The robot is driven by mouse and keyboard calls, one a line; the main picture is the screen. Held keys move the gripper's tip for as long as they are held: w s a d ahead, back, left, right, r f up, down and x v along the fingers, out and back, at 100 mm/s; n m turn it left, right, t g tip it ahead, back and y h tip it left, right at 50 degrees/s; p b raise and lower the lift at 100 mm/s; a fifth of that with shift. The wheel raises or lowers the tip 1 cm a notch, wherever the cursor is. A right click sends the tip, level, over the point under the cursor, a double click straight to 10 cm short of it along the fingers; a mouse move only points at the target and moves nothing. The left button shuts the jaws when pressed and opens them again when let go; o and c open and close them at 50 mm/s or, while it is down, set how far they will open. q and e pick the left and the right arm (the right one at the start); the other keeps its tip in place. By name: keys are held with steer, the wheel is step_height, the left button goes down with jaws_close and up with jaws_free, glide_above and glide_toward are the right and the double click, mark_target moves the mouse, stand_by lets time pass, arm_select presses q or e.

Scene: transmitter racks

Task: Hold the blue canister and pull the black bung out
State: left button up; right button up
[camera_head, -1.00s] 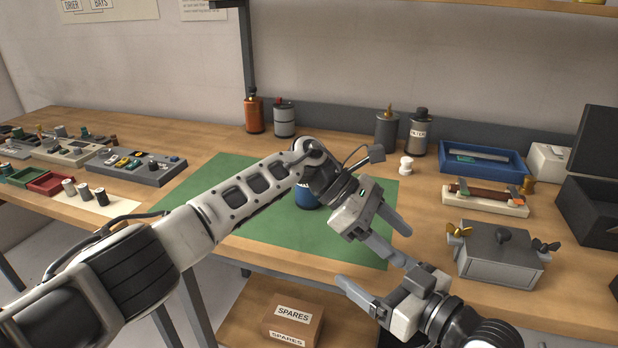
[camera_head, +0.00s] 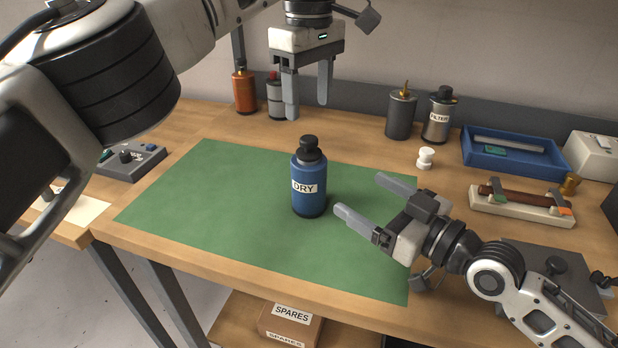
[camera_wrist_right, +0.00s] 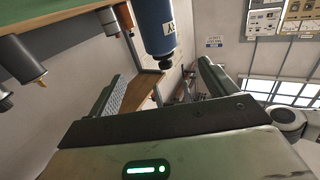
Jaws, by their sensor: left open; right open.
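The blue canister (camera_head: 309,178) labelled DRY stands upright on the green mat (camera_head: 215,200). Its black bung (camera_head: 309,143) sits in the top. My right gripper (camera_head: 359,192) is open and empty, close to the right of the canister, its fingers pointing left toward it. In the right wrist view the blue canister (camera_wrist_right: 153,22) appears upside down ahead of the fingers, with the black bung (camera_wrist_right: 166,64) at its lower end. My left gripper (camera_head: 307,110) is open and empty, pointing down, seen above and behind the bung.
An orange canister (camera_head: 244,92) and a grey one (camera_head: 276,100) stand at the back left. A dark canister (camera_head: 401,116), a FILTER canister (camera_head: 438,122), a white spool (camera_head: 425,158) and a blue tray (camera_head: 515,170) are right. The mat's left side is clear.

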mark_target(303, 160)
steer(key=x, duration=1.5)
steer(key=shift+a, duration=0.1)
